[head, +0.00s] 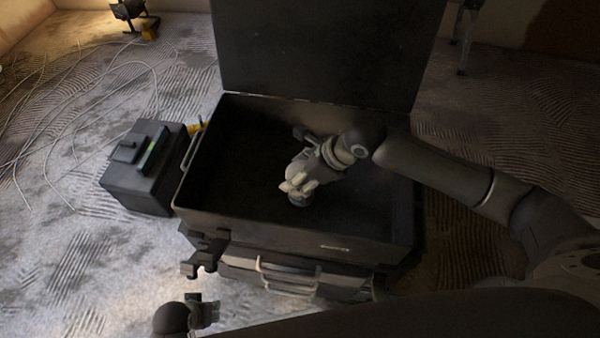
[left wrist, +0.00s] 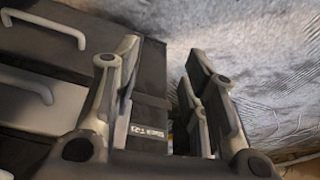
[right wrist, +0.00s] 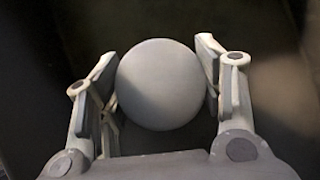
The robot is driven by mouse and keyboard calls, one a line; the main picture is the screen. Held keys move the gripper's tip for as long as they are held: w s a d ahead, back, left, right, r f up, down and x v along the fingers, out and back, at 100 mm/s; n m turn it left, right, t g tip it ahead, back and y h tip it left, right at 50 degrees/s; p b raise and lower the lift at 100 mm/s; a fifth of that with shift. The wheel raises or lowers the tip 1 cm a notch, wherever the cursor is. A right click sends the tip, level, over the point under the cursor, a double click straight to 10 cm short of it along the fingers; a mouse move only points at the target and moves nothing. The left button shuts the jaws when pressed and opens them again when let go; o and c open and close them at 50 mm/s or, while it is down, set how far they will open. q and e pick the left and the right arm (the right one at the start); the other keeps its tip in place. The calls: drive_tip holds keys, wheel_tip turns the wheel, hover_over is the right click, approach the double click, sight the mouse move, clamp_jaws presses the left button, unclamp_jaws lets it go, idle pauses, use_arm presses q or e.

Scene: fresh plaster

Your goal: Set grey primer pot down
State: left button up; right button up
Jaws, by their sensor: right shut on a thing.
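The grey primer pot (head: 299,199) is a small round pot inside the open black case (head: 245,218), over its floor. My right gripper (head: 298,184) reaches down into the case and is shut on the pot. In the right wrist view the pot's smooth round grey top (right wrist: 158,84) sits between both fingers. I cannot tell whether its base touches the case floor. My left gripper (left wrist: 160,62) is open and empty, by the side of the stacked boxes in the left wrist view.
The case's raised lid (head: 325,50) stands behind it. A smaller dark box (head: 138,187) stands on the floor to the left, with cables (head: 75,110) beyond. Drawers with pale handles (head: 288,273) are below the case. The case floor around the pot looks clear.

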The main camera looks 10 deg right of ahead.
drive_tip(key=o, duration=1.3)
use_arm(q)
drive_tip(key=shift+w+r, duration=0.15)
drive_tip(key=shift+r, duration=0.1)
use_arm(e)
drive_tip(key=shift+o, duration=0.2)
use_arm(q)
drive_tip(key=f, duration=0.1)
drive_tip(key=s+f+p, duration=0.1)
drive_tip(key=f, duration=0.2)
drive_tip(key=shift+s+f, duration=0.3)
drive_tip(key=shift+s, duration=0.1)
use_arm(e)
drive_tip(key=v, duration=1.2)
